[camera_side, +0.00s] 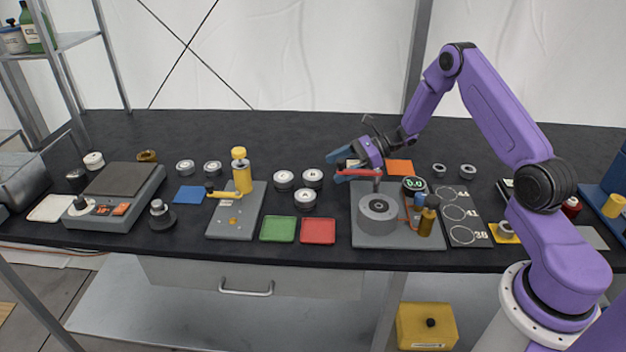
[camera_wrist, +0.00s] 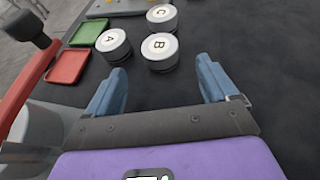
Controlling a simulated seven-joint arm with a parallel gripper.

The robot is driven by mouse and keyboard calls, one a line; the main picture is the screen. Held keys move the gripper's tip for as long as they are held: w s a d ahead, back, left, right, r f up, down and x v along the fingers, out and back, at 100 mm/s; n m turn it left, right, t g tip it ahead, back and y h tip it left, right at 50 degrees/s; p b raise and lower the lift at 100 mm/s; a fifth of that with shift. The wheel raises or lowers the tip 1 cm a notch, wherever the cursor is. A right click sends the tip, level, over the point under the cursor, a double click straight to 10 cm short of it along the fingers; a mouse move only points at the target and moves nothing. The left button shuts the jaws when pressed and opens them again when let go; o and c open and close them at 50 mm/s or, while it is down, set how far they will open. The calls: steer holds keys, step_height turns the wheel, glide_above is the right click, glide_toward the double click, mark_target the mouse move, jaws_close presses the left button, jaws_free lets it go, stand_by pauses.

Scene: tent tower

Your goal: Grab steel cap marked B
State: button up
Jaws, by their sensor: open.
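The steel cap marked B (camera_wrist: 160,50) stands upright on the black table, white lettered top up, in the wrist view. In the side view it is the right one of the two rear caps (camera_side: 313,178). The cap marked A (camera_wrist: 113,44) is left of it and the cap marked C (camera_wrist: 162,17) is beyond it in the wrist view. My gripper (camera_side: 338,166) is open and empty, to the right of cap B and above the table in the side view. Its blue fingers (camera_wrist: 162,78) are apart, with cap B ahead of the gap and not between them.
A red lever (camera_wrist: 28,85) with a black knob runs close along the left of my gripper. It belongs to the grey press station (camera_side: 400,236). A red tray (camera_side: 318,231) and green tray (camera_side: 278,229) lie in front of the caps. The table behind the caps is clear.

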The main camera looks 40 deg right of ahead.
mark_target(320, 174)
steer(key=shift+x, duration=3)
steer(key=shift+r, duration=0.1)
steer(key=c, duration=1.3)
